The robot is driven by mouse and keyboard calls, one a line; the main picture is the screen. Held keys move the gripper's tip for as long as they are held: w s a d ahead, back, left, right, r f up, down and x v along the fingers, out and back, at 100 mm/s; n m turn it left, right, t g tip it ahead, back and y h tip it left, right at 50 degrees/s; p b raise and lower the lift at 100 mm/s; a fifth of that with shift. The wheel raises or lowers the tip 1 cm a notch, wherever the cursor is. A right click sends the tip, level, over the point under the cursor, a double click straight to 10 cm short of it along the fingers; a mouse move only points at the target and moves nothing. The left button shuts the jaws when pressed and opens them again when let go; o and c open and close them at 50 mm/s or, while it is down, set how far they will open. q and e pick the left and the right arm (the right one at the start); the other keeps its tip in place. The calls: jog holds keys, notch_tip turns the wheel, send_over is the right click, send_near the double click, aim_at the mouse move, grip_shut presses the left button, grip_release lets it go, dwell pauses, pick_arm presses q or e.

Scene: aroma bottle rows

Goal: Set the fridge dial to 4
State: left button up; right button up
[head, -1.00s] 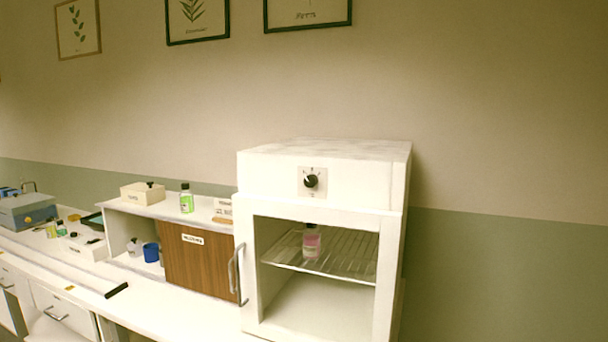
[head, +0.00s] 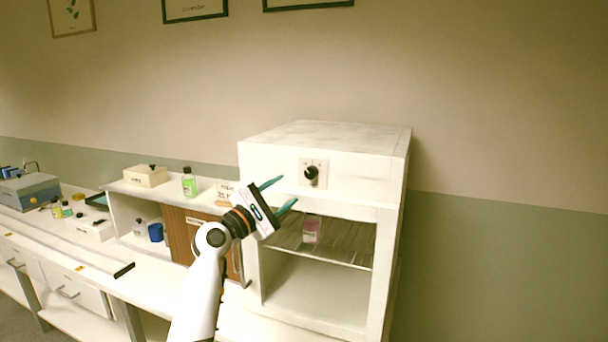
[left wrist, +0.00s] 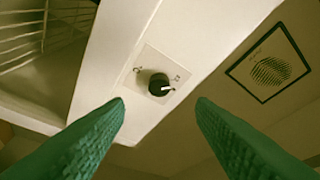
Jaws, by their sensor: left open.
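The fridge (head: 270,160) is a white box with an open front. Its black dial (head: 311,173) sits on a pale plate on the upper front panel. The dial also shows in the left wrist view (left wrist: 158,85), with a white pointer mark; the plate's numbers are too small to read surely. My left gripper (head: 281,194) is open and empty, to the left of and a little below the dial in the head view. In the left wrist view its green fingers (left wrist: 160,105) stand apart on either side below the dial, not touching it. My right gripper is not in view.
A pink bottle (head: 311,230) stands on the wire shelf (head: 345,248) inside the fridge. Left of it is a cabinet with a brown door (head: 183,238), a green bottle (head: 189,184) and a white box (head: 146,176) on top. The wall right of the fridge is bare.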

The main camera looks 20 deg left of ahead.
aim_at(309, 175)
pick_arm(q)
jog(key=p+x, duration=0.1)
jog(key=x, duration=0.7)
jog(key=shift+w+d, duration=0.1)
jog(key=shift+w, duration=0.1)
jog(key=c, duration=1)
jog(key=shift+o, duration=0.2)
